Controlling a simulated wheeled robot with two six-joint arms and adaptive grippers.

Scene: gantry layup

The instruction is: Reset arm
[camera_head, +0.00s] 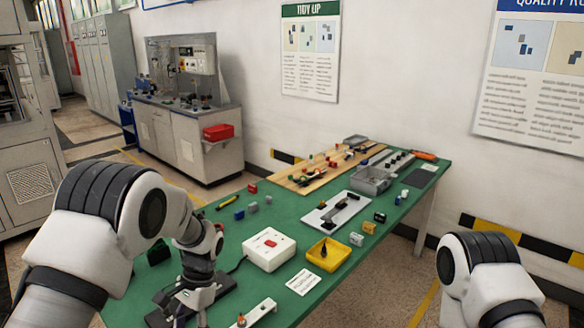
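My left arm comes in from the left and reaches down over the near end of the green table (227,286). My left gripper (190,302) is low over a dark flat plate (222,284) there, seen mostly from behind and above. Its fingertips are small and partly hidden, so I cannot tell whether it is open or holds anything. My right arm (485,272) shows only as a white and black joint at the lower right, off the table's right side. My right gripper is outside the picture.
A white box with a red button (269,249), a yellow tray (327,254) and a white card (303,282) lie near my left arm. Farther back are a grey-white plate (338,211), a wooden board (310,174), a grey bin (371,181) and several small blocks.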

